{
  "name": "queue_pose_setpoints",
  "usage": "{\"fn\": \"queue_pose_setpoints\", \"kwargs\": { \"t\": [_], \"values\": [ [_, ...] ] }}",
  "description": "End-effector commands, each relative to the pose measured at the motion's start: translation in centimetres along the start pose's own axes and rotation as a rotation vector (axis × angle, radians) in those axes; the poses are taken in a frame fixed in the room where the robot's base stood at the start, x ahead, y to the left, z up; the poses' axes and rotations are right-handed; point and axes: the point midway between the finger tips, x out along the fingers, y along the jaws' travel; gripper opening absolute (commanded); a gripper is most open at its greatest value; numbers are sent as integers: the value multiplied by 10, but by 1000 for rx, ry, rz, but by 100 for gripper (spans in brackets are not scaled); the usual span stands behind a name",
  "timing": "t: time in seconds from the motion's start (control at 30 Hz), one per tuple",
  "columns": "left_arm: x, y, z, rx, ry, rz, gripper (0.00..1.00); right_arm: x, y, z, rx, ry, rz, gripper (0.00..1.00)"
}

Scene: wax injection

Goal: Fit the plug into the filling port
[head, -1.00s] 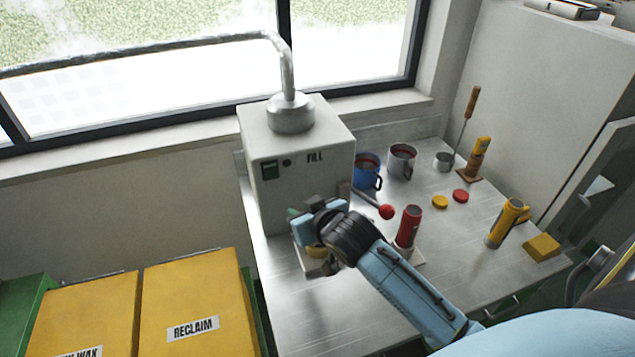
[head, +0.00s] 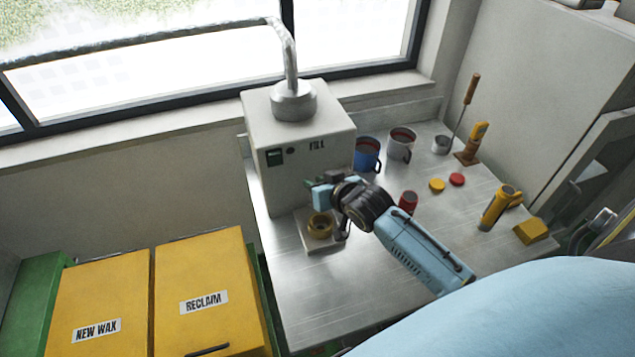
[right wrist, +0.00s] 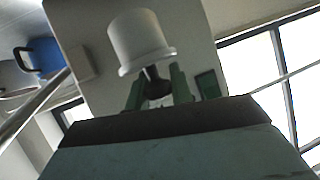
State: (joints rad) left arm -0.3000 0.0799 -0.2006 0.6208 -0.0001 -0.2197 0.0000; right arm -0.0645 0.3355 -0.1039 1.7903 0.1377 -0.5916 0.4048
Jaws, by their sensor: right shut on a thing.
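My right gripper (head: 318,188) is in front of the filling machine (head: 300,130), close to its lower front face. In the right wrist view its green fingers (right wrist: 157,88) are shut on the dark stem of the plug (right wrist: 140,38), a pale flanged cylinder pointing away from the hand. The plug is hidden behind the hand in the head view. A brass ring with a dark opening (head: 320,225) sits on a pale base just below the gripper; it looks like the filling port. The plug appears apart from it. My left gripper is not in view.
A blue mug (head: 368,155), a grey mug (head: 401,143) and a small metal cup (head: 441,144) stand right of the machine. Red and yellow discs, a red cylinder (head: 408,201) and a yellow torch (head: 497,208) are further right. Yellow bins (head: 205,310) stand left. The steel table's front is clear.

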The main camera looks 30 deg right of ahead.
Motion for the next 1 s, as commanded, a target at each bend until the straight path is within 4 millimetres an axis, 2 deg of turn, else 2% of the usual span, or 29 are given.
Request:
{"fn": "queue_pose_setpoints", "kwargs": {
  "t": [0.5, 1.0],
  "values": [
    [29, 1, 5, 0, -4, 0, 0, 22, 8, 42, 14, 3, -7, 0],
    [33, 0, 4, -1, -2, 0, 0, 26, 9, 48, 14, 3, -7, 0]
  ]
}}
